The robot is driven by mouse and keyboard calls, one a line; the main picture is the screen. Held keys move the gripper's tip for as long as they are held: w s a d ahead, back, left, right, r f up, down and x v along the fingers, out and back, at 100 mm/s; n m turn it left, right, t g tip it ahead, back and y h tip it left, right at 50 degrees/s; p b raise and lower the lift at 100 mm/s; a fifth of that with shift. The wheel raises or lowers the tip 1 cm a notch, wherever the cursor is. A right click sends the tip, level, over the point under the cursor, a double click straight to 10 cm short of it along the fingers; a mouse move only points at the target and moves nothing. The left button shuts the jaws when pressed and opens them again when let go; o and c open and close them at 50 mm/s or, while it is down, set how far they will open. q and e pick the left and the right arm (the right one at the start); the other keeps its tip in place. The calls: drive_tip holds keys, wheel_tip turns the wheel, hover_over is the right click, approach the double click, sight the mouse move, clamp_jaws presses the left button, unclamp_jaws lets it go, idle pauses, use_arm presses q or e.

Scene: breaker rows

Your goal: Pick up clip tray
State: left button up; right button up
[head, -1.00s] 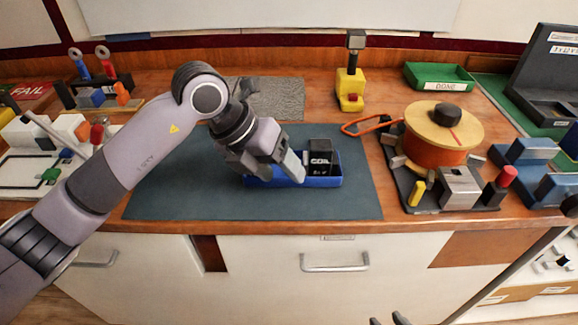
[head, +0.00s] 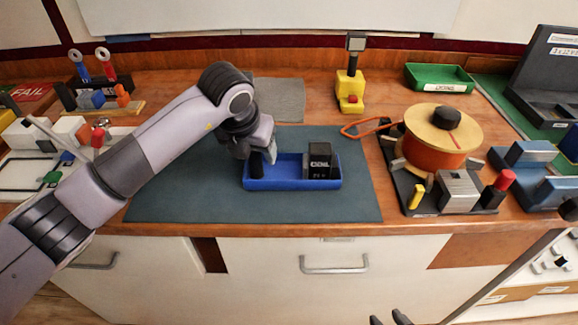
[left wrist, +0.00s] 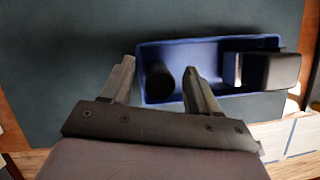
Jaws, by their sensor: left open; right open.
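The blue clip tray (head: 290,185) lies on the dark mat, with a black block (head: 320,165) in its right end. In the left wrist view the tray (left wrist: 210,92) also shows a dark round post (left wrist: 158,82) near its left end. My left gripper (head: 262,158) is open above the tray's left end. In the wrist view its fingers (left wrist: 159,66) stand on either side of the post, one outside the tray's left wall and one over its inside. I cannot tell their exact height. My right gripper (head: 389,319) shows only as dark tips at the bottom edge, away from the tray.
A spool (head: 440,135) with an orange cable stands right of the mat. A yellow stand (head: 349,88) and a green tray (head: 438,78) are at the back. Several small parts crowd the left side. The mat (head: 180,190) is otherwise clear.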

use_arm(q)
drive_tip(key=shift+f, duration=0.1)
clamp_jaws()
drive_tip(key=shift+w, duration=0.1)
drive_tip(key=shift+r, duration=0.2)
drive_tip(key=shift+r, duration=0.55)
wheel_tip(320, 180, up, 19)
drive_tip(key=b, duration=0.1)
drive_tip(key=shift+b, duration=0.35)
drive_tip(key=shift+f, duration=0.15)
